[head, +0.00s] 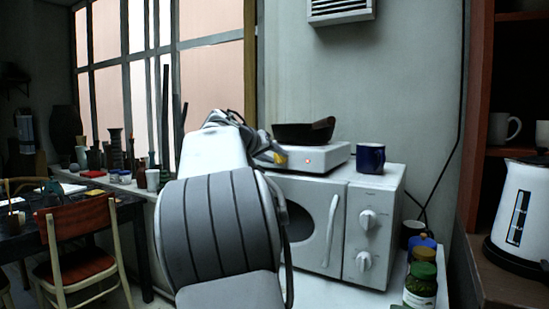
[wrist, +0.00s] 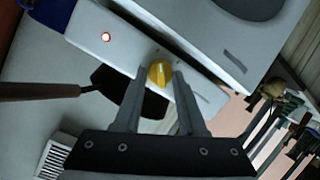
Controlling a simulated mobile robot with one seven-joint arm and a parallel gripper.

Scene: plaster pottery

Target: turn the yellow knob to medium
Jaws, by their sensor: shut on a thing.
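The yellow knob (head: 282,157) is on the front of the white hot plate (head: 333,157), left of a lit red light. In the wrist view the yellow knob (wrist: 160,73) sits between the fingertips. My gripper (wrist: 160,80) is shut on it, with one finger on each side. In the head view my arm hides most of my gripper and the left end of the hot plate. The knob's pointer and the dial marks are too small to read.
A dark pan (head: 300,132) sits on the hot plate, which stands on a white microwave (head: 335,230). A blue mug (head: 371,157) stands on the microwave, right of the hot plate. Jars (head: 421,285) stand to the right; a red chair (head: 78,240) is at left.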

